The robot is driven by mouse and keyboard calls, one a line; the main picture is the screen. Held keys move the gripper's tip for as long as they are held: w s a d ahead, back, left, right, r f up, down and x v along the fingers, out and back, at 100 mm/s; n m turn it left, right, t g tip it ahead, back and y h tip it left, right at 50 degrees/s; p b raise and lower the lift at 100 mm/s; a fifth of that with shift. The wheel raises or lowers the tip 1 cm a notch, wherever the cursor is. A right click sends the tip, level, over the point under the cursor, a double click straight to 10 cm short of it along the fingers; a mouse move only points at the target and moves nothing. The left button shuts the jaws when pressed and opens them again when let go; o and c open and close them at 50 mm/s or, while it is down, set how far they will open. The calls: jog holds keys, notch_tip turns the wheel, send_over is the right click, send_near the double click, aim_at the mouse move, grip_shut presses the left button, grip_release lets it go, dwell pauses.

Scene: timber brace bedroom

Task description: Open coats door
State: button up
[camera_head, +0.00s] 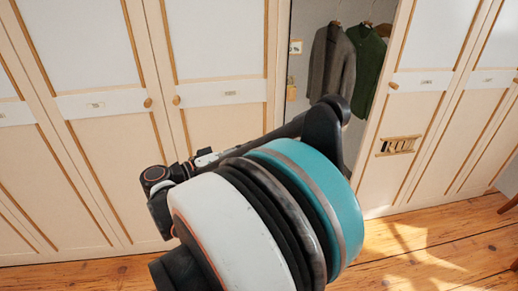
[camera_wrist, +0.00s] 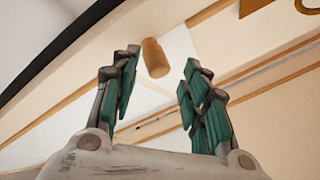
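In the head view, a row of cream wardrobe doors with wooden trim fills the background. One bay stands open, showing a grey coat (camera_head: 331,62) and a dark green coat (camera_head: 367,65) hanging inside. Which leaf is the coats door I cannot tell; the door right of the opening (camera_head: 424,110) has a round wooden knob (camera_head: 393,86) and a label too small to read. In the wrist view, my gripper (camera_wrist: 160,90) is open, its green-padded fingers apart. A wooden knob (camera_wrist: 155,58) appears between and beyond the fingertips, with no contact visible. My arm hides the gripper in the head view.
Closed doors on the left carry knobs (camera_head: 147,102) and (camera_head: 177,100). A small vent-like wooden panel (camera_head: 398,145) is low on the right door. The wooden floor (camera_head: 425,250) is clear at lower right, with dark furniture at the right edge. A brass-coloured shape (camera_wrist: 305,6) shows in the wrist view.

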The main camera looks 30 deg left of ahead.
jog(key=v, duration=0.8)
jog(key=shift+s, duration=0.2)
jog(key=shift+r, duration=0.1)
